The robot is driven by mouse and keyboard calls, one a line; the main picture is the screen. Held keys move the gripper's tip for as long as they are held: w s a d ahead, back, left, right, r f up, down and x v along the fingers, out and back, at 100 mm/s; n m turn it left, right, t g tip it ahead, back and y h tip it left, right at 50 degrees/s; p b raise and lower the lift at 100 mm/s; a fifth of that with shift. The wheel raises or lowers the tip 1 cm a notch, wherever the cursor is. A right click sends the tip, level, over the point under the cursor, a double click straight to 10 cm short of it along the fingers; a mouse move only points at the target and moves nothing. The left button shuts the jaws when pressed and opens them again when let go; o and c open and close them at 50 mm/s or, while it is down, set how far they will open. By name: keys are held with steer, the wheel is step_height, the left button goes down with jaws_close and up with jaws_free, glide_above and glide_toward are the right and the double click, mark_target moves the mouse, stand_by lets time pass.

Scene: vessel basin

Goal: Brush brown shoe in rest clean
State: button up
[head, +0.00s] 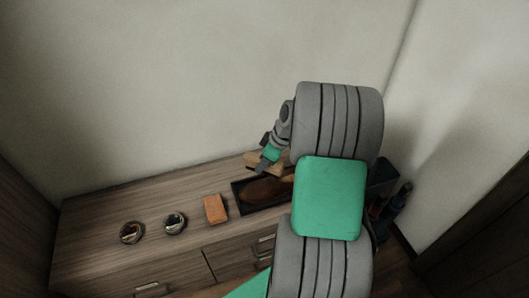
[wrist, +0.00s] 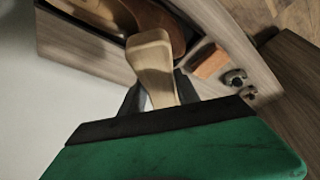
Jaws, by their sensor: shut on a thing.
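The brown shoe (head: 262,190) lies in a dark, box-like rest (head: 236,199) on the wooden cabinet top. It also shows at the top of the wrist view (wrist: 172,28), partly cut off. My gripper (head: 265,166) is shut on a pale wooden brush (head: 252,160), held at the shoe's far side in the head view. In the wrist view the brush's handle (wrist: 152,62) sits between my fingers, its end overlapping the shoe. I cannot tell whether the bristles touch the shoe. My arm hides the right end of the rest.
An orange-brown block (head: 215,208) lies left of the rest. Two round tins (head: 175,222) (head: 131,232) stand further left. The wall rises behind the cabinet top. A dark bin (head: 384,174) stands at the right. The far left of the top is clear.

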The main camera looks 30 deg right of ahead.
steer(key=shift+r+p, duration=0.7)
steer(key=shift+r, duration=0.7)
